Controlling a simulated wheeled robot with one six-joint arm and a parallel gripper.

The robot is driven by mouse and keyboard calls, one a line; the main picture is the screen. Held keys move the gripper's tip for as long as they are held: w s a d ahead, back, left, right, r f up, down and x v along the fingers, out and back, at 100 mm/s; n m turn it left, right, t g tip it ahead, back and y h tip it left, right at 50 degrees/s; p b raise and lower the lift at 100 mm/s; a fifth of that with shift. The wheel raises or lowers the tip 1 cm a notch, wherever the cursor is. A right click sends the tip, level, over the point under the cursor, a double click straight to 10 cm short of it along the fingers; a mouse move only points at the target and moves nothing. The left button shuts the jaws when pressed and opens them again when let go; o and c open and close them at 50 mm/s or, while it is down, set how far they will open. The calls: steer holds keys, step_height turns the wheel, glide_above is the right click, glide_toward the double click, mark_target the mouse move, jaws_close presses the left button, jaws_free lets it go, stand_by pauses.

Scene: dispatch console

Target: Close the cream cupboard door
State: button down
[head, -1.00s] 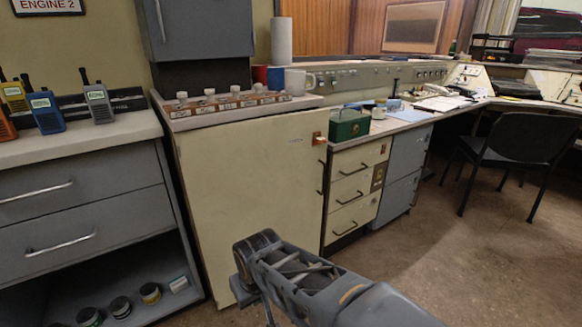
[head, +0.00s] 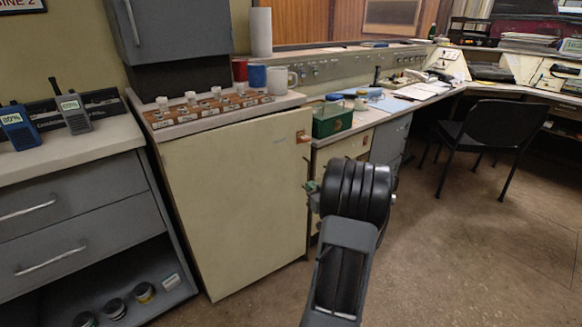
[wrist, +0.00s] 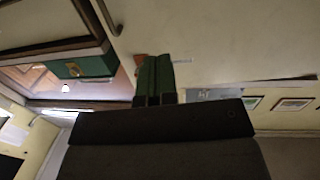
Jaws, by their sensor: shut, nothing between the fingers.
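The cream cupboard door (head: 240,190) is the large flat panel under the counter in the head view, with an orange-brown latch piece (head: 302,137) at its upper right. My gripper (head: 311,190) is beside the door's right edge, partly hidden behind my dark wrist. In the wrist view its green fingers (wrist: 154,78) are together and empty, in front of a cream surface (wrist: 220,40). Whether they touch it is unclear.
Cream drawers (head: 345,147) stand right of the door, with a green box (head: 332,119) on the worktop above. A grey drawer unit (head: 75,210) with an open lower shelf stands left. A black chair (head: 493,130) is at the right; the floor before it is clear.

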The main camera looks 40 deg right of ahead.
steer(key=b, duration=0.4)
glide_toward(287, 166)
steer(key=shift+t, duration=0.3)
steer(key=w, duration=0.2)
steer(key=w+d, duration=0.1)
steer(key=w, duration=0.4)
steer(key=shift+w+d+f, duration=0.15)
steer(key=shift+d+f, duration=0.15)
steer(key=shift+w, duration=0.1)
